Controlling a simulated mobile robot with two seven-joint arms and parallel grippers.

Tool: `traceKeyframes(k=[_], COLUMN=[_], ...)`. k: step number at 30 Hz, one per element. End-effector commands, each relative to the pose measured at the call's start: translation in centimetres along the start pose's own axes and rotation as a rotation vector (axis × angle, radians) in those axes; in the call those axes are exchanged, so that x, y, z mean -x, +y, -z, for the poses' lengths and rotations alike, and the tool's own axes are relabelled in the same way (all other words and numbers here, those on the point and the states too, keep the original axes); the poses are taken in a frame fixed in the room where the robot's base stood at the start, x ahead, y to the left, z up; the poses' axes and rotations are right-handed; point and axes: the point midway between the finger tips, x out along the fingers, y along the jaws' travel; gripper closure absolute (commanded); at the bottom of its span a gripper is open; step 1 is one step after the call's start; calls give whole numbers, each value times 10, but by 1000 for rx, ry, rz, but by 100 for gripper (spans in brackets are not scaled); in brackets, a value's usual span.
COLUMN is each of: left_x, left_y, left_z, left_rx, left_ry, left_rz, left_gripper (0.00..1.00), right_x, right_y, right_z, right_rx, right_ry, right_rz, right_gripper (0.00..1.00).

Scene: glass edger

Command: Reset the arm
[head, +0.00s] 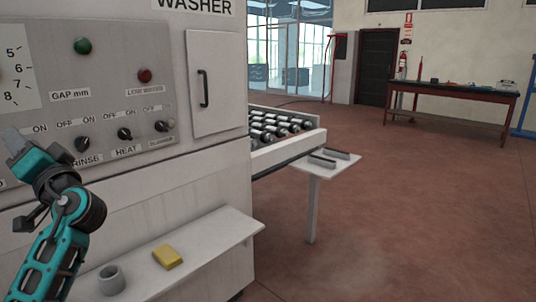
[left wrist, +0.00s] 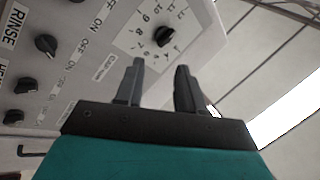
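My left arm (head: 55,245), teal and black, comes in from the lower left in the head view. It bends at a dark joint, and its left gripper (head: 15,141) is raised in front of the washer's control panel (head: 110,85) at the left edge. In the left wrist view the two dark fingers of the left gripper (left wrist: 160,66) stand apart with nothing between them. The panel with its dial (left wrist: 163,37) and black knobs (left wrist: 46,44) shows beyond the fingers. My right arm and gripper are not in view.
A narrow shelf (head: 205,240) below the panel holds a yellow sponge (head: 167,256) and a grey cup (head: 111,280). A roller conveyor (head: 285,150) and small white side table (head: 318,180) stand beyond. Open floor (head: 420,230) lies to the right, with a workbench (head: 465,92) at the back.

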Motion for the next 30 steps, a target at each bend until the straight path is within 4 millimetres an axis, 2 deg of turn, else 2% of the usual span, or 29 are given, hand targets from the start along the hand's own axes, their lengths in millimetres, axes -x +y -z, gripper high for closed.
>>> traceKeyframes(k=[3,7,9,14,17,20,24,27,30], left_x=[-24,-44,-26,9,43,90,171,233,289], left_y=[-28,-54,-10,59,104,149,198,216,222], left_z=[-9,-15,-24,-46,-67,-97,-148,-185,-218], left_rx=[-66,-129,-149,-183,-197,-200,-171,-125,-69], left_ry=[29,57,101,187,238,282,318,316,293], left_rz=[93,175,44,-190,-361,-562,-863,-1069,-1243], left_gripper=[62,62,62,62,62,62,62,62,62], right_x=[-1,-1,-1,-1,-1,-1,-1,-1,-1], right_y=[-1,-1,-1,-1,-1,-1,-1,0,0], right_z=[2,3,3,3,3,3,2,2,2], right_rx=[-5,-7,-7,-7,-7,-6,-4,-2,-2], right_ry=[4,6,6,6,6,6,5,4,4], right_rz=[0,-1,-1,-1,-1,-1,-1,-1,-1], right_gripper=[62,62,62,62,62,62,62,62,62])
